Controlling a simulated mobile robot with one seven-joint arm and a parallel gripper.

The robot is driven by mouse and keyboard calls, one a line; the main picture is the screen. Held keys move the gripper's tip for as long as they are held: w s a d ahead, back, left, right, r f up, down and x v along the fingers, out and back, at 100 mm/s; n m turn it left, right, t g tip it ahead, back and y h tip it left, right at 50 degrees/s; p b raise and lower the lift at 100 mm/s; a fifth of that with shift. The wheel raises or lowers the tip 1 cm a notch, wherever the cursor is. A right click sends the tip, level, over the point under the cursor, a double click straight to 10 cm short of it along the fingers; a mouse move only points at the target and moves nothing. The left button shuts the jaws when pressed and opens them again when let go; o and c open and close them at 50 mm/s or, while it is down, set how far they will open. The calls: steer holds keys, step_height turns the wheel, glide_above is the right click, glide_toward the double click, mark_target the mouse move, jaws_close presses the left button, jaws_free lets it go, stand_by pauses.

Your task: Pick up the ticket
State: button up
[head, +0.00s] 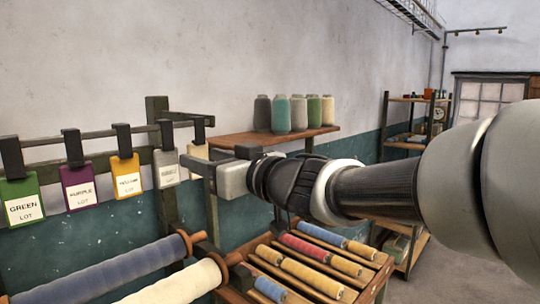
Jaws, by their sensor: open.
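Several lot tickets hang from dark clips on a wall rail. From the left they are a green ticket (20,201), a purple ticket (78,187), a yellow ticket (126,177), a grey ticket (167,169) with small unclear print, and a pale cream ticket (198,151). My gripper (197,153) reaches in from the right at the rail's right end. It is open, with its dark fingers pointing left near the cream ticket, whose lower part they hide. I cannot tell whether the fingers touch it or stand to either side of it.
The rail (95,134) is fixed to a dark post (160,204). A wooden shelf (235,137) behind holds several thread cones (298,113). Below are large blue (105,277) and cream (180,287) rolls and a wooden rack of spools (313,277). Floor shows at right.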

mark_target(188, 152)
steer(key=x, duration=0.7)
steer(key=shift+w, duration=0.3)
steer(key=c, duration=0.8)
